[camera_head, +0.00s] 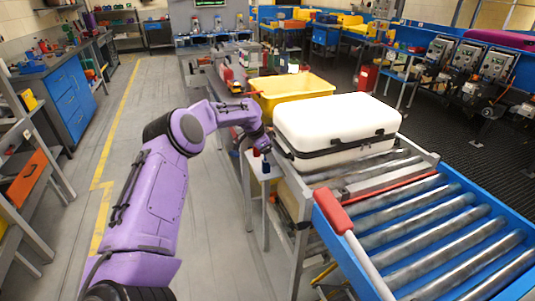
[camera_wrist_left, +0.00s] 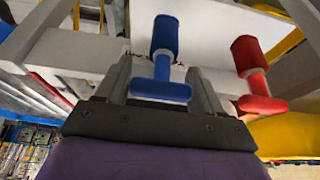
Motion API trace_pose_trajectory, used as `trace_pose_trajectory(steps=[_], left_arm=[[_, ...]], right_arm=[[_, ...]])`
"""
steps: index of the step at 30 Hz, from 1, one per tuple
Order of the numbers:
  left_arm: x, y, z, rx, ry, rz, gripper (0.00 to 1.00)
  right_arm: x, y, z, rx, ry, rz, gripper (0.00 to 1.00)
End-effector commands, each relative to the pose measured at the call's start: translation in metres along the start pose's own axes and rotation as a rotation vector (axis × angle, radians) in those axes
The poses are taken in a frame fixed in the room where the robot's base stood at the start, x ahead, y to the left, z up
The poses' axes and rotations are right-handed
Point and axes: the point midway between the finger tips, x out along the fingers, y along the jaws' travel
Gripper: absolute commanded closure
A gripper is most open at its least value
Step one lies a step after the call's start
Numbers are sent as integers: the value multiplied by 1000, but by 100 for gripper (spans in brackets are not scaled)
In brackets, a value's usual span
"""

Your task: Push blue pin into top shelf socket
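The blue pin (camera_wrist_left: 164,45) has a thick head, a thinner stem and a wide flange. In the left wrist view it stands between the two fingers of my left gripper (camera_wrist_left: 162,85), with gaps visible beside its stem. The gripper looks open around it. In the head view the blue pin (camera_head: 265,167) shows small beneath my left gripper (camera_head: 262,148), beside the grey conveyor frame. A similar red pin (camera_wrist_left: 250,65) is to the right, outside the fingers. I cannot make out the top shelf socket. My right gripper is out of view.
A white case (camera_head: 345,120) lies on the conveyor, close to the right of my left gripper. A yellow bin (camera_head: 295,85) stands behind it. A blue-sided roller conveyor (camera_head: 325,205) with a red-ended lever (camera_head: 338,213) is in front. The floor left is clear.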

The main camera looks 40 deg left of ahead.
Motion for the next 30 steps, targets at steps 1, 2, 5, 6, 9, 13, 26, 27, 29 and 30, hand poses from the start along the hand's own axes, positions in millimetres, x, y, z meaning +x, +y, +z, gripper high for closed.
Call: trace_pose_trajectory(steps=[1, 2, 5, 6, 9, 13, 26, 27, 29, 30], left_arm=[[0, 0, 0, -1, 0, 0, 50], [0, 0, 0, -1, 0, 0, 59], [0, 0, 0, -1, 0, 0, 67], [-1, 0, 0, -1, 0, 0, 67], [-2, 0, 0, -1, 0, 0, 67], [-7, 0, -2, -1, 0, 0, 67], [-22, 0, -8, -1, 0, 0, 67], [-23, 0, -9, -1, 0, 0, 67], [-25, 0, -10, -1, 0, 0, 67], [-26, 0, -10, -1, 0, 0, 67]], right_arm=[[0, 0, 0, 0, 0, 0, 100], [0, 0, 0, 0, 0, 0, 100], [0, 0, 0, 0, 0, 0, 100], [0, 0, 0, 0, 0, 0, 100], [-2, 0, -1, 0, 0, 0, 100], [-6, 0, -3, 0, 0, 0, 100], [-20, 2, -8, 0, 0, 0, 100], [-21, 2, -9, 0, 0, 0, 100], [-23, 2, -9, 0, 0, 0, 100], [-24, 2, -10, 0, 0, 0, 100]])
